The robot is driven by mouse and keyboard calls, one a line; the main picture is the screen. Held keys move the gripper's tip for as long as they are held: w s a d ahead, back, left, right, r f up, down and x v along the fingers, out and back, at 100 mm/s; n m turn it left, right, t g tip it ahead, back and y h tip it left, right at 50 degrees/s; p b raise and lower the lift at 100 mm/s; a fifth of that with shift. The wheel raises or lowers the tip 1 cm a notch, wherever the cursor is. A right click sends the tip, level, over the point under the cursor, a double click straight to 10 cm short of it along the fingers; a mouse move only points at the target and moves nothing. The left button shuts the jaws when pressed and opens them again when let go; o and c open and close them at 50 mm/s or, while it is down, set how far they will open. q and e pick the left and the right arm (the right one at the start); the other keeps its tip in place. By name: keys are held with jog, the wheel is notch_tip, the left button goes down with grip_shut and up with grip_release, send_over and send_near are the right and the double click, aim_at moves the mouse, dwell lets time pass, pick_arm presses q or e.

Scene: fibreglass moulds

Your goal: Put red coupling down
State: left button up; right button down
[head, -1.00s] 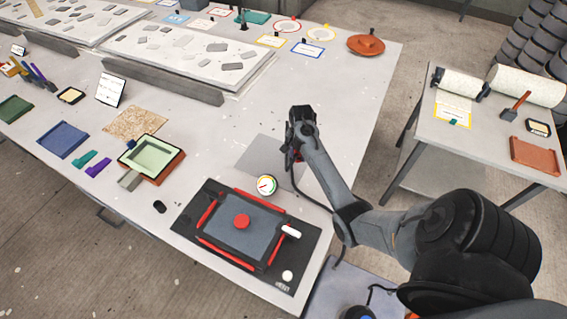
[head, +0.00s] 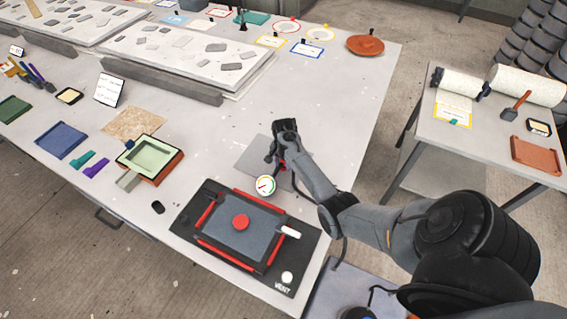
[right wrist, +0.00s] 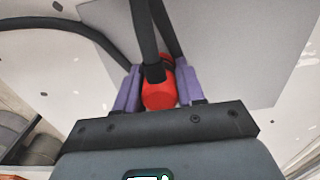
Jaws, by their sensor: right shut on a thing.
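The red coupling (right wrist: 160,93) sits between the two purple fingers of my right gripper (right wrist: 158,90) in the right wrist view, with a dark hose running from it. My right gripper (head: 280,162) is shut on it. In the head view the gripper is over the grey square sheet (head: 254,156), behind the round gauge (head: 265,185). Only a bit of red shows there, and the arm partly hides it. I cannot tell whether the coupling touches the sheet. My left gripper is not in view.
A pale green tray (head: 150,155) stands to the left. The table right of the grey sheet is clear. A side table (head: 487,140) stands at the right.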

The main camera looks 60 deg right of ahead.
jog(key=shift+f, duration=0.3)
jog(key=c, duration=0.7)
grip_release()
jog(key=shift+f, duration=0.1)
